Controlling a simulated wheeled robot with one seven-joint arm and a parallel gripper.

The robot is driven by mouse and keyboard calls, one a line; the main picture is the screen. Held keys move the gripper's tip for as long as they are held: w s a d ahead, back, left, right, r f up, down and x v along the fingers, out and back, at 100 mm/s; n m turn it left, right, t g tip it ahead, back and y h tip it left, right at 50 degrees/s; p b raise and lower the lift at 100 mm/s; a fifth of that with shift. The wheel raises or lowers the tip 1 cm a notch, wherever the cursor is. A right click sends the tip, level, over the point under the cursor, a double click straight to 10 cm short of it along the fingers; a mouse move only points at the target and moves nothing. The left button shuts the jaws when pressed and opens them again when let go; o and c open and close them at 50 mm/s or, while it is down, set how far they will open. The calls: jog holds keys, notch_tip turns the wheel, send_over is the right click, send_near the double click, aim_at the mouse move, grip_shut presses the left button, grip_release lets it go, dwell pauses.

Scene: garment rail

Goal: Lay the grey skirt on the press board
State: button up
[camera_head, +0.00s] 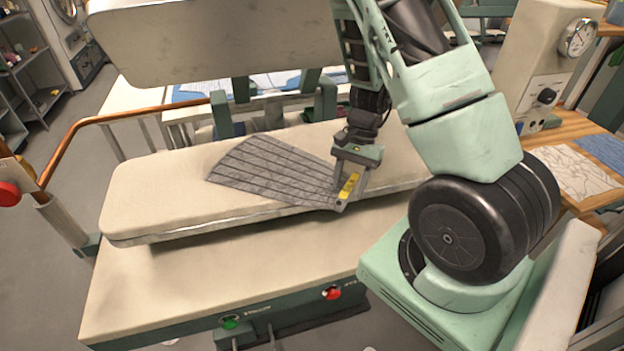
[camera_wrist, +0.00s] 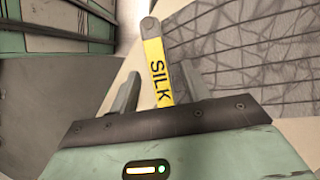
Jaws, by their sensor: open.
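The grey pleated skirt (camera_head: 265,170) lies fanned out on the cream press board (camera_head: 145,205), its wide end to the left and its narrow end at the right near the front edge. It also shows in the wrist view (camera_wrist: 250,50) at upper right. My gripper (camera_head: 346,198) is at the skirt's narrow end, low over the board. In the wrist view my gripper (camera_wrist: 160,75) has its fingers apart, with a yellow strip (camera_wrist: 158,72) marked SILK between them. I cannot tell whether the strip touches a finger or how it joins the skirt.
The press's padded upper head (camera_head: 210,40) is raised behind the board. A copper-coloured rail (camera_head: 130,115) curves round the left. A unit with a dial (camera_head: 577,38) and a wooden table (camera_head: 560,150) stand at the right. The board's left end is clear.

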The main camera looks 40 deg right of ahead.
jog(key=shift+f, duration=0.1)
grip_shut()
dwell(0.3)
